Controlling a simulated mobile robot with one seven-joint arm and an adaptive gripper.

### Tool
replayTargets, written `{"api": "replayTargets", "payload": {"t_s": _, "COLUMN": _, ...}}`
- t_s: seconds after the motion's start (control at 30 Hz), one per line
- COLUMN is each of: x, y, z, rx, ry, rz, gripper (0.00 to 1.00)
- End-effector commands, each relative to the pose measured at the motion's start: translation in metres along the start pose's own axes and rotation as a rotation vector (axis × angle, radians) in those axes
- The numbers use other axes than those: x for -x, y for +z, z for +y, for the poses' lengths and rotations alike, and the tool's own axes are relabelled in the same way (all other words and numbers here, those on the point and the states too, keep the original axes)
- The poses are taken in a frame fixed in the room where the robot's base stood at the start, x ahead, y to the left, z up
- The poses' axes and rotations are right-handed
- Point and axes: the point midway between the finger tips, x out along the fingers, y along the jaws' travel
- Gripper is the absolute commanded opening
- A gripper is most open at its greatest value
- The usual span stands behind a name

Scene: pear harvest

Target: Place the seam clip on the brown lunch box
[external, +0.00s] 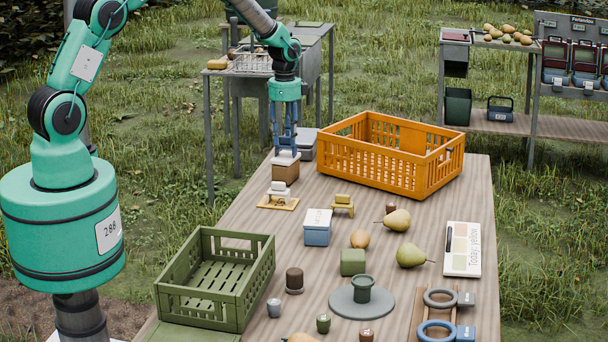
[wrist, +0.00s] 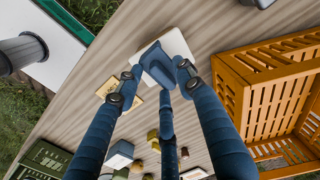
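The brown lunch box (external: 286,172) stands upright near the far left edge of the wooden table, under my gripper. Its pale lid shows beneath the fingers in the wrist view (wrist: 181,44). My gripper (external: 285,146) points straight down over this lid. In the wrist view its blue fingers (wrist: 158,72) close around a blue piece, which looks like the seam clip (wrist: 155,61). The clip is over the lid; I cannot tell whether it touches it. In the external view the fingers mostly hide the clip.
An orange crate (external: 372,168) stands close to the right of the brown box. A small yellow board (external: 292,205) with a pale piece, a yellow stand (external: 343,211) and a blue box (external: 317,236) are nearer. A green crate (external: 200,308) is at front left.

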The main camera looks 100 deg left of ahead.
Motion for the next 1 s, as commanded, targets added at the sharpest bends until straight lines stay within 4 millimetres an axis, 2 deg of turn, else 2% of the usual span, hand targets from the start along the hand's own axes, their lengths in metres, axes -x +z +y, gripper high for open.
{"api": "replayTargets", "payload": {"t_s": 0.27, "x": 0.002, "y": 0.000, "z": 0.000, "rx": 0.000, "ry": 0.000, "rz": 0.000, "gripper": 0.37}}
{"api": "replayTargets", "payload": {"t_s": 0.47, "x": 0.013, "y": 0.000, "z": -0.001, "rx": 0.000, "ry": -0.002, "rz": 0.001, "gripper": 0.37}}
{"api": "replayTargets", "payload": {"t_s": 0.67, "x": 0.038, "y": 0.000, "z": -0.001, "rx": 0.000, "ry": -0.002, "rz": 0.001, "gripper": 0.37}}
{"api": "replayTargets", "payload": {"t_s": 1.0, "x": 0.095, "y": -0.001, "z": -0.001, "rx": 0.000, "ry": -0.003, "rz": 0.002, "gripper": 0.37}}
